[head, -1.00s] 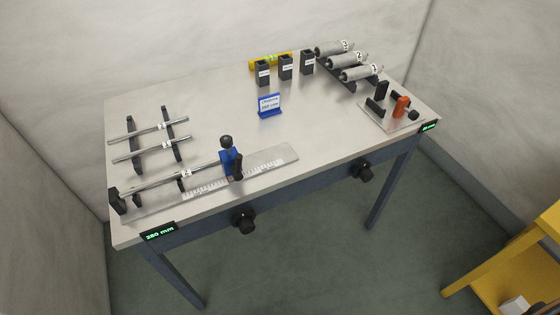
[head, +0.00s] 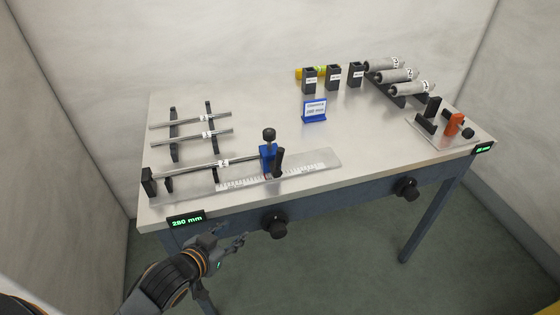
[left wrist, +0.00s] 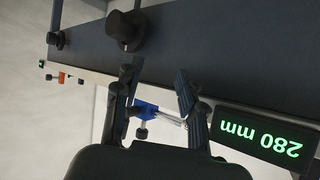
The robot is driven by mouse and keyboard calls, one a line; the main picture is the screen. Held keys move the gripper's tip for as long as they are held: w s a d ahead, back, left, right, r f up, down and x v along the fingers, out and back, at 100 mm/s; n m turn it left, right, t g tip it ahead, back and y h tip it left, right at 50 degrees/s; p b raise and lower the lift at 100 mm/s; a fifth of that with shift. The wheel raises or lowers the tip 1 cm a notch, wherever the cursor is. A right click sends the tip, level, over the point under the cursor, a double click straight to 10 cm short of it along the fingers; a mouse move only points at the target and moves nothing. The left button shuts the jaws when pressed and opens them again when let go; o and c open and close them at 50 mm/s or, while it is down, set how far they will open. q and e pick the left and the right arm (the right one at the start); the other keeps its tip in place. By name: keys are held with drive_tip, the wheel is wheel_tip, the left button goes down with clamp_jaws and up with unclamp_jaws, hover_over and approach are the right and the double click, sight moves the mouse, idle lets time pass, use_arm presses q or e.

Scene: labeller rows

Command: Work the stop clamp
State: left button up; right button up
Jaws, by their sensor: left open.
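The stop clamp is a blue block (head: 267,160) with a black ball knob on top and a black lever at its front right. It stands upright on the scaled rail (head: 318,161) at the table's front left, at the right end of a silver rod (head: 195,166). In the left wrist view the blue clamp (left wrist: 147,109) shows small, between the fingers. My left gripper (head: 230,235) is open and empty in front of the table, below its front edge and short of the clamp. Its fingers (left wrist: 156,77) are apart before the dark table front. My right gripper is out of view.
A display (head: 187,220) reads 280 mm. Black knobs (head: 275,226) (head: 406,188) jut from the table front. Two more rods lie on a rack behind. A blue sign (head: 314,112), black holders, grey cylinders (head: 397,75) and an orange-handled fixture (head: 453,125) stand farther right.

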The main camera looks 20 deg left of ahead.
use_arm(q)
wheel_tip(320, 180, up, 4)
drive_tip(key=d+t, duration=0.1)
drive_tip(key=m+t+h, duration=0.3)
drive_tip(key=t+h, duration=0.1)
drive_tip(key=h, duration=0.1)
approach(277, 156)
drive_tip(key=p+x, duration=0.2)
drive_tip(key=x, duration=0.9)
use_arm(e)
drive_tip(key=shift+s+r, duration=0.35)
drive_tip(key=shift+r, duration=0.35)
use_arm(q)
clamp_jaws()
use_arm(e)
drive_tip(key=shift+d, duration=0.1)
